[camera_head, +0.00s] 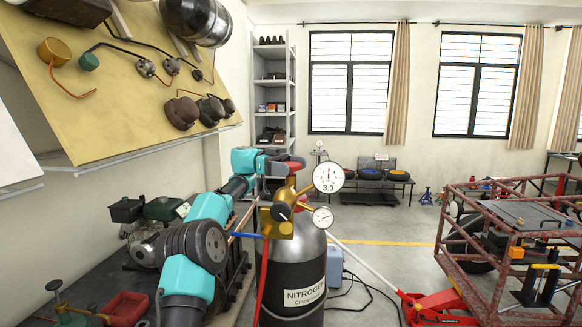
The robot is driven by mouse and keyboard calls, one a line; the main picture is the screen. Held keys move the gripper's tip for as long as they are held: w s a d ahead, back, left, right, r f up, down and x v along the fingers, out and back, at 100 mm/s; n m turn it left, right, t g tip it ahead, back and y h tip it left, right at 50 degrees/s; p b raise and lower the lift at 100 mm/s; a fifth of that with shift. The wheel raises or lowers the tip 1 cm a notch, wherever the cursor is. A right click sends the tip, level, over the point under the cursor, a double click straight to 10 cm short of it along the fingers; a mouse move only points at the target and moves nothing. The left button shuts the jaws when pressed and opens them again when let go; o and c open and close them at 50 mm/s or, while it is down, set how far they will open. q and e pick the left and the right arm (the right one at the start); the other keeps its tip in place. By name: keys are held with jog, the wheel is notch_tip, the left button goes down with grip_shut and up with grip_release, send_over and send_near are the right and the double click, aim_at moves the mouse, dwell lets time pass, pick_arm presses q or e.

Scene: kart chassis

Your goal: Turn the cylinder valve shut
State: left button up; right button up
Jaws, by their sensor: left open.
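A dark nitrogen cylinder (296,268) with a white "NITROGEN" label stands upright in the lower middle. On its top is a brass valve and regulator (277,222) with a black knob. A large gauge (328,177) marked 3.0 and a smaller gauge (322,217) sit at its right. My left gripper (281,176), at the end of the teal and grey arm, is open at the valve's top. Dark red parts show around the gripper; I cannot tell whether they are the handwheel or whether the jaws touch it. My right gripper is not in view.
A red hose (263,280) hangs down the cylinder's left front. A blue box (334,267) stands behind the cylinder. A red trolley jack (430,308) and red tubular frame (500,245) are at the right. A dark bench (100,265) is at the left, under a tilted yellow board (120,120).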

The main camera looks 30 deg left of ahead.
aim_at(291, 164)
pick_arm(q)
jog(key=shift+r, duration=0.1)
jog(key=shift+r, duration=1.3)
jog(key=shift+r, duration=0.3)
jog(key=shift+r, duration=0.1)
jog(key=shift+s+d+r, duration=0.1)
jog(key=shift+s+d, duration=0.05)
jog(key=shift+s, duration=0.1)
jog(key=shift+s, duration=0.1)
jog(key=s+d+r, duration=0.1)
jog(key=s+d, duration=0.7)
jog(key=s, duration=0.5)
jog(key=shift+r, duration=0.1)
